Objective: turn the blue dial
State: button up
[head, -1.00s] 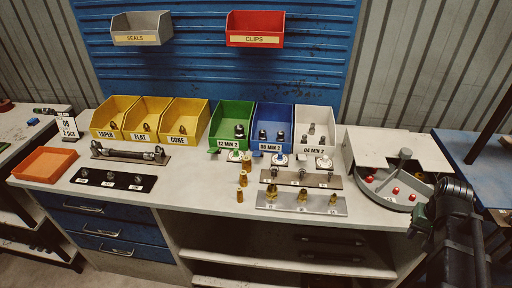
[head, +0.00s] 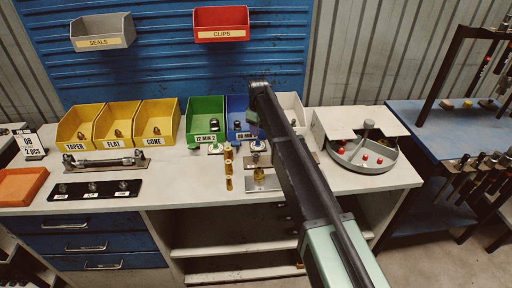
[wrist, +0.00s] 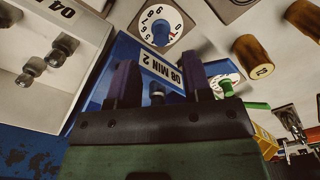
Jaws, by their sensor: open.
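The blue dial (wrist: 160,32) has a blue knob on a white numbered round face. In the wrist view it is at the top, beyond my fingertips. My gripper (wrist: 158,70) is open and empty, its two dark fingers apart, with the blue bin's "08 MIN 2" label (wrist: 160,68) behind them. The knob is not between the fingers. In the head view my arm reaches over the bench to the blue bin (head: 237,118) and hides much of it. The dial's white face (head: 258,146) shows there only in part, close to my arm.
A green dial (wrist: 225,86) sits to the right, near brass fittings (wrist: 252,57). The white bin (wrist: 45,60) is at left with dark fittings in it. In the head view, metal plates with fittings lie before the dials, and a round grey tray (head: 362,158) stands right.

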aim_at(258, 140)
notch_tip(258, 140, down, 7)
jog(key=b, duration=0.5)
jog(key=shift+r, duration=0.2)
grip_shut()
jog(key=shift+m, duration=2.9)
